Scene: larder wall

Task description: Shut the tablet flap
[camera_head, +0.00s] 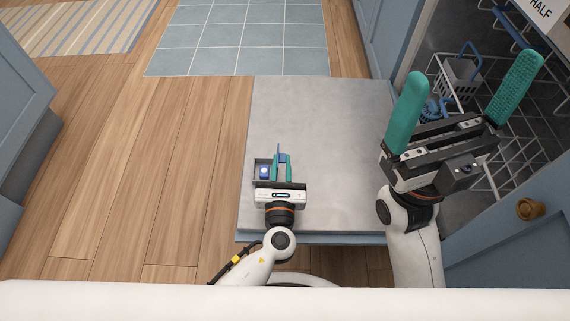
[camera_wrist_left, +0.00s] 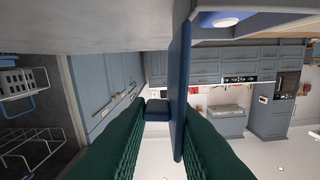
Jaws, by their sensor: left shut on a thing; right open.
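In the left wrist view the flap (camera_wrist_left: 180,85) runs between my teal fingers, with a small dark blue tab (camera_wrist_left: 157,106) on one side. The box's opening, with a blue and white thing (camera_head: 264,171) in it, is uncovered. My left gripper (camera_head: 282,163) is shut on the flap, just right of the box. My right gripper (camera_head: 476,72) is wide open and empty, high at the right.
A blue door with a brass knob (camera_head: 530,209) stands at the lower right. Wooden floor lies left.

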